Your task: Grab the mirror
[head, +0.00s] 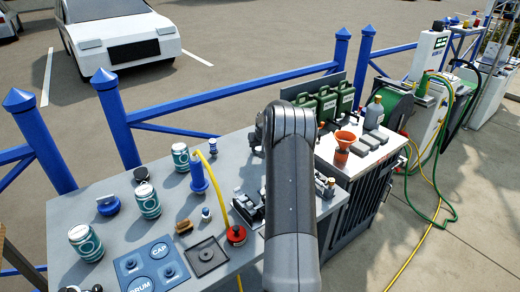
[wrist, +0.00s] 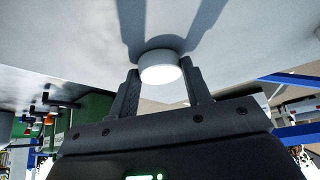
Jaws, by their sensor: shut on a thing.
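In the wrist view my gripper (wrist: 160,72) has its two dark fingers on either side of a small white round thing (wrist: 162,66), shut on it. The thing has a bright, smooth face and touches or lies very close to the pale grey surface (wrist: 230,35) beyond it. I cannot tell from its look whether it is the mirror. In the head view my arm reaches over the grey bench (head: 70,210), and its end covers the gripper and what it holds. No other thing is clearly a mirror.
Several teal-banded cans (head: 147,201), a blue pump with a yellow hose (head: 198,172) and a blue panel (head: 150,268) stand left of my arm. Green canisters (head: 326,104) and an orange funnel (head: 344,142) stand right. A blue fence (head: 240,91) runs behind.

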